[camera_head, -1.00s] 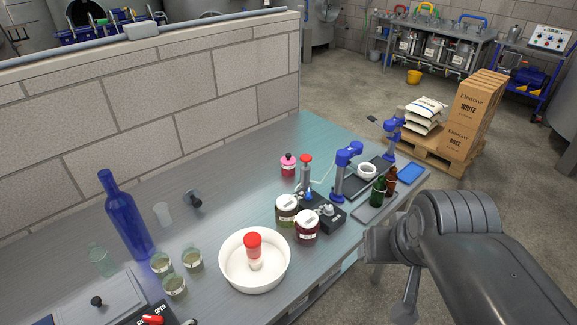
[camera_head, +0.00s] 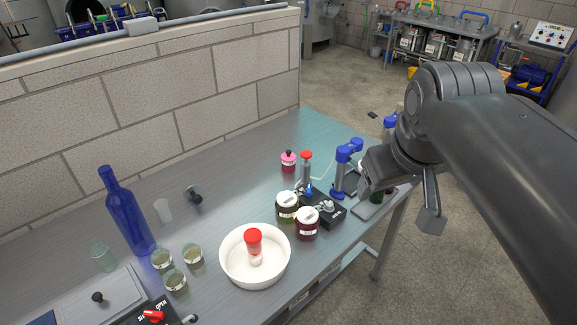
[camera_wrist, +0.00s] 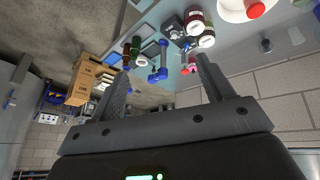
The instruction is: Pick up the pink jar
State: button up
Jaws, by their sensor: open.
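The pink jar (camera_head: 288,162) stands upright on the workbench in the head view, near the wall side, with a dark knob on top. It is just left of a grey, red-topped device (camera_head: 305,168). In the wrist view a small pinkish-red shape (camera_wrist: 188,66) near the right finger may be the jar, but I cannot be sure. My gripper (camera_wrist: 160,82) is open and empty, with its fingers wide apart. In the head view my arm reaches over the bench's right end, apart from the jar.
Two white-lidded jars, olive (camera_head: 287,206) and dark red (camera_head: 306,223), stand in front of the pink jar. A blue-headed stand (camera_head: 345,165) is between jar and arm. A white bowl (camera_head: 232,270) and blue bottle (camera_head: 127,217) are left. The bench behind the jar is clear.

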jog(key=w+a+r+n, duration=0.2)
jog(key=w+r+n, duration=0.2)
jog(key=w, duration=0.3)
jog(key=w+a+r+n, duration=0.2)
jog(key=w+r+n, duration=0.1)
jog(key=w, duration=0.4)
jog(key=n+g+h, duration=0.1)
jog(key=n+h, duration=0.1)
jog(key=n, duration=1.8)
send_over(288, 156)
jog(key=s+a, duration=0.1)
jog(key=s, duration=0.3)
notch_tip(288, 156, down, 12)
jog(key=shift+g, duration=0.3)
jog(key=f, duration=0.8)
jog(key=w+f, duration=0.1)
jog(key=f, duration=0.8)
jog(key=w+f, duration=0.1)
jog(key=f, duration=0.7)
jog(key=shift+w+d+f, duration=0.15)
jog(key=shift+d, duration=0.1)
jog(key=shift+w+x, duration=0.15)
jog(key=shift+x, duration=1.2)
jog(key=shift+w+x, duration=0.15)
jog(key=shift+x, duration=1.25)
jog(key=shift+a, duration=0.15)
